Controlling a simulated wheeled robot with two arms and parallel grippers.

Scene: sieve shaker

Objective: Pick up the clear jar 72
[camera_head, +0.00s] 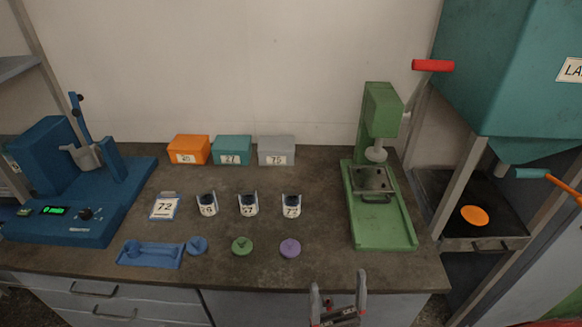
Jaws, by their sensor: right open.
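Three small jars with white number labels stand in a row on the dark bench: a left jar (207,205), a middle jar (248,205) and a right jar (291,206). The right jar's label looks most like 72, but the small print is hard to read. A card (164,206) marked 72 lies left of the row. My right gripper (338,283) is open at the bench's front edge, nearer me and to the right of the right jar. It is apart from all jars. My left gripper is not in view.
Blue (197,246), green (242,246) and purple lids (290,248) lie in front of the jars, beside a blue holder (150,255). Orange (189,150), teal (232,150) and grey boxes (276,151) stand behind. A blue machine (60,219) and green press (385,231) flank them.

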